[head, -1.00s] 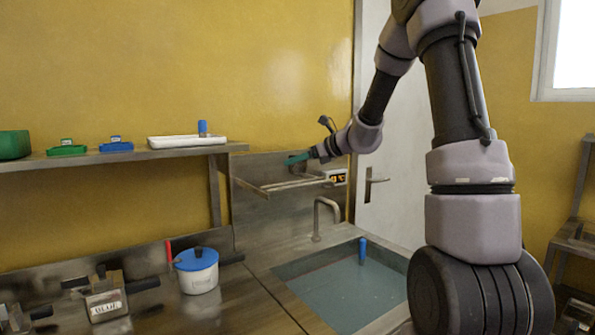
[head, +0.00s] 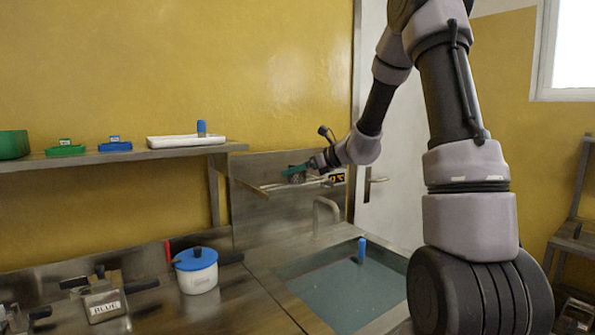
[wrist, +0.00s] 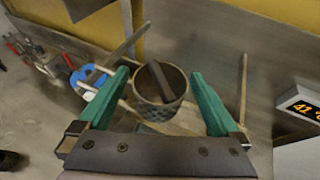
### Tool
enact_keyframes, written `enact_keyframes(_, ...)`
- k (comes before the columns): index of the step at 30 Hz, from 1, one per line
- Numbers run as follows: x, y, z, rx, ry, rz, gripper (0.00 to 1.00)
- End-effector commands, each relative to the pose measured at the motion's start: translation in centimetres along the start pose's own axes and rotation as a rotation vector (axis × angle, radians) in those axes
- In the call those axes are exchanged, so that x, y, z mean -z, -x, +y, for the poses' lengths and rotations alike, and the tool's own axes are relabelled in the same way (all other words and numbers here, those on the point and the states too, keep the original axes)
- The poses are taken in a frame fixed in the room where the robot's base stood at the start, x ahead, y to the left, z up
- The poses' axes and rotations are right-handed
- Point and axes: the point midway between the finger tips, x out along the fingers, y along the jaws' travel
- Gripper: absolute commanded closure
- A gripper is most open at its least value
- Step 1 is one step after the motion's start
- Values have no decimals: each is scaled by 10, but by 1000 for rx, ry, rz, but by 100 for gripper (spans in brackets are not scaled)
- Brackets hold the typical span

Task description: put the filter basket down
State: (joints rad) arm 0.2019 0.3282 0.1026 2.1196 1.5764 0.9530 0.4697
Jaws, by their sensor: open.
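The filter basket (wrist: 160,109) is a grey, round, perforated cup with a dark bar across its open top. In the wrist view it is upright between the two teal fingers of my gripper (wrist: 158,73), with a visible gap on each side. My gripper is open. In the head view my gripper (head: 296,170) is at the rack of rails (head: 268,187) on the steel backsplash above the sink, with the basket (head: 297,178) showing small and dark under the fingers. The basket appears to be at the rack; its base contact is hidden.
A small box with an orange display (head: 337,179) is right of the gripper. Below are a tap (head: 318,208) and a water-filled sink (head: 345,298) with a blue-handled item (head: 362,249). A blue-lidded white pot (head: 197,279) stands left. A shelf (head: 130,157) runs along the wall.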

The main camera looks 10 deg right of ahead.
Motion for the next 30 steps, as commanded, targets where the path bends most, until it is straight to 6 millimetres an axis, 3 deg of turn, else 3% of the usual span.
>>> enact_keyframes(5,-2,16,-1,3,1,0,1)
enact_keyframes(18,-2,104,-1,3,1,-1,1)
enact_keyframes(23,-3,118,1,0,5,0,1)
enact_keyframes(26,-7,124,14,-22,67,20,1)
enact_keyframes(30,-16,140,66,-104,337,104,1)
